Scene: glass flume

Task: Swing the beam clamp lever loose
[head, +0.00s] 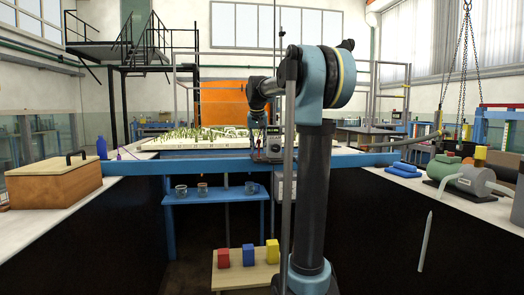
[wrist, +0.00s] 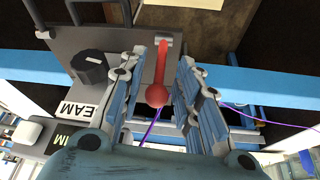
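The red beam clamp lever (wrist: 162,72), with a round ball end, shows in the wrist view on a grey box (wrist: 115,45). The box carries a black knob (wrist: 88,68) and a partly hidden label reading "EAM". My gripper (wrist: 163,62) is open, with one finger on each side of the lever and visible gaps to both. The ball end lies between the fingers, nearer the palm. In the head view my gripper (head: 257,120) is above the clamp box (head: 272,146) on the blue beam (head: 140,166); the lever is too small there to make out clearly.
A wooden box (head: 55,184) stands on the left counter. A grey pump (head: 475,181) stands on the right counter. Glass jars (head: 202,189) stand on a blue shelf under the beam. Red, blue and yellow blocks sit on a low table (head: 238,277). A purple cord (wrist: 152,128) passes behind my fingers.

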